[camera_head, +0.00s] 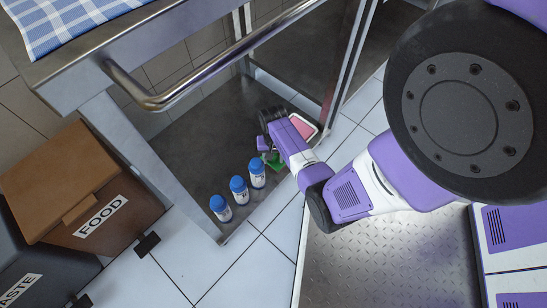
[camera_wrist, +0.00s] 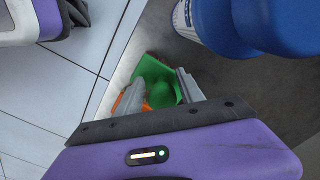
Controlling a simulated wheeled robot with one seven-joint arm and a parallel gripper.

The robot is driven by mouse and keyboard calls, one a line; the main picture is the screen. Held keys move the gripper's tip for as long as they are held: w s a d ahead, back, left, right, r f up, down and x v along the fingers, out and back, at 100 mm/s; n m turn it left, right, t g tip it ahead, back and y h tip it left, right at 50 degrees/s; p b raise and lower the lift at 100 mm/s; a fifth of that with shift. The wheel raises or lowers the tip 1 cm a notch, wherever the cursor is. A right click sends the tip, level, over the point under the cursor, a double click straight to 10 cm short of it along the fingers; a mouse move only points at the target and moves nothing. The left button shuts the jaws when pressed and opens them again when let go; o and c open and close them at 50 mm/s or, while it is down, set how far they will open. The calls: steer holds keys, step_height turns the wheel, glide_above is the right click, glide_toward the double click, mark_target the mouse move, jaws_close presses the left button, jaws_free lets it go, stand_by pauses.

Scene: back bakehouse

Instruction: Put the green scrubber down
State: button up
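The green scrubber (camera_wrist: 154,72) is between the two fingers of my gripper (camera_wrist: 161,80) in the wrist view, and the fingers appear closed on its sides. An orange patch (camera_wrist: 119,101) shows beside the left finger; I cannot tell whether it belongs to the scrubber. In the head view the green scrubber (camera_head: 273,160) shows only in part at the end of my arm, over or at the steel lower shelf (camera_head: 215,125) near its front edge. My gripper (camera_head: 264,146) is mostly hidden by my wrist there. I cannot tell whether the scrubber touches the shelf.
Three white bottles with blue caps (camera_head: 238,190) stand along the shelf's front edge, left of my gripper. A pink-and-white item (camera_head: 303,126) lies beyond my forearm. The table rail (camera_head: 210,77) passes above. A brown FOOD bin (camera_head: 75,190) stands left. Bare shelf lies behind the bottles.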

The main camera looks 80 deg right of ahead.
steer(key=shift+o, duration=0.4)
step_height(320, 180, up, 12)
steer(key=p, duration=0.6)
steer(key=shift+r, duration=0.15)
